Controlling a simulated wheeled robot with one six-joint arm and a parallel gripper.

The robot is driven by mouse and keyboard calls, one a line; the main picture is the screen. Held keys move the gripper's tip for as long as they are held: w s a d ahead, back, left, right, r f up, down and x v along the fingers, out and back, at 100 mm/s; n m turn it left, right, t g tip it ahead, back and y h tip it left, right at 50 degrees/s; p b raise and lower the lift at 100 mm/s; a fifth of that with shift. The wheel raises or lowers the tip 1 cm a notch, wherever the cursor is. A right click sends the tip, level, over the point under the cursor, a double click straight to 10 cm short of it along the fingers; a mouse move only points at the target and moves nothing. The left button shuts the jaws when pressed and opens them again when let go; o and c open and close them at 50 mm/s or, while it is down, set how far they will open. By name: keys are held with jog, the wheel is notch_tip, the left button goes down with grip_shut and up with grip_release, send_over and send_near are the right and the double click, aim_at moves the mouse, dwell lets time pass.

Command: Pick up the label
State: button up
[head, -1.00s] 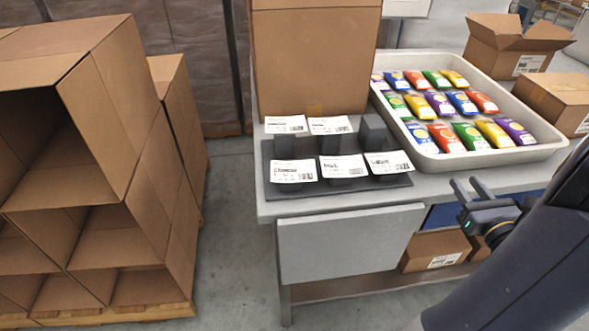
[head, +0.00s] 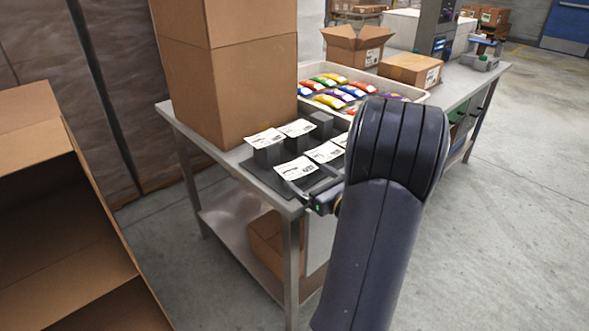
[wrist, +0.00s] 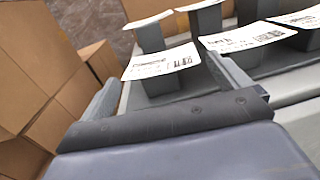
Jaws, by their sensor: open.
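Several white printed labels with barcodes rest on dark grey blocks of a dark holder (head: 258,179) near the table corner. The front-left label (head: 296,168) is nearest my gripper (head: 312,188). In the wrist view this label (wrist: 160,63) lies beyond and between the two open fingers of my gripper (wrist: 163,72), overhanging its block. I cannot tell whether the fingers touch it. A second front label (wrist: 247,38) is to its right, and a back-row label (wrist: 148,20) is behind. My arm partly hides the rightmost front label in the head view.
A tall brown carton (head: 245,80) stands behind the holder. A pale tray (head: 412,92) of colourful packets is on its far side. An open box (head: 352,46) and a closed box (head: 411,69) stand farther back. Stacked open cartons (head: 50,200) fill the left. The right floor is clear.

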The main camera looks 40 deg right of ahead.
aim_at(304, 175)
jog(key=shift+w+a, duration=0.1)
jog(key=shift+a, duration=0.05)
jog(key=shift+w+f, duration=0.15)
jog(key=shift+w, duration=2.5)
jog(key=shift+c, duration=0.2)
jog(key=c, duration=0.6)
jog(key=shift+o, duration=0.2)
